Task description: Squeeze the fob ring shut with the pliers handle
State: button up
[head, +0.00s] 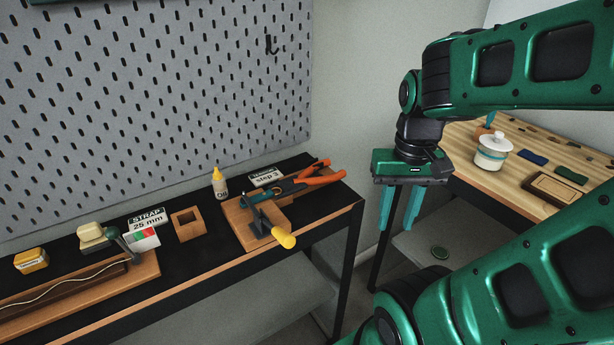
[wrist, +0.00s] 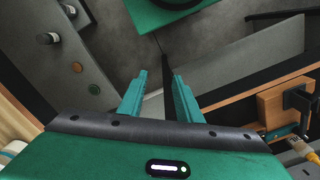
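The pliers (head: 310,180) lie on a wooden block (head: 238,218) on the black bench, with orange handles reaching to the right. One handle is raised above the other. A dark lever with a yellow knob (head: 285,239) sticks out from the front of the block. I cannot make out the fob ring; something small shows near the pliers' jaws. My gripper (head: 399,215) hangs to the right of the bench, pointing down, apart from the pliers. Its two teal fingers are apart and empty, also in the wrist view (wrist: 160,80).
A pegboard (head: 150,100) rises behind. A wooden table (head: 510,185) with a white jar (head: 492,150) is at right. A gap separates bench and table.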

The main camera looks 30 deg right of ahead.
dwell(0.3)
jog(key=w+d+r+n+t+y, duration=0.1)
jog(key=w+d+r+n+y, duration=0.2)
jog(key=w+n, duration=0.75)
jog(key=w+d+r+n+y, duration=0.1)
jog(key=w+d+r+n, duration=0.2)
jog(key=w+r+n, duration=0.55)
jog(key=a+f+n, duration=0.1)
jog(key=f, duration=0.3)
jog(key=w+a+f+n, duration=0.1)
jog(key=f, duration=0.3)
jog(key=a+f+n, duration=0.1)
jog(key=f, duration=0.3)
jog(key=shift+w+a, duration=0.2)
jog(key=shift+a, duration=0.1)
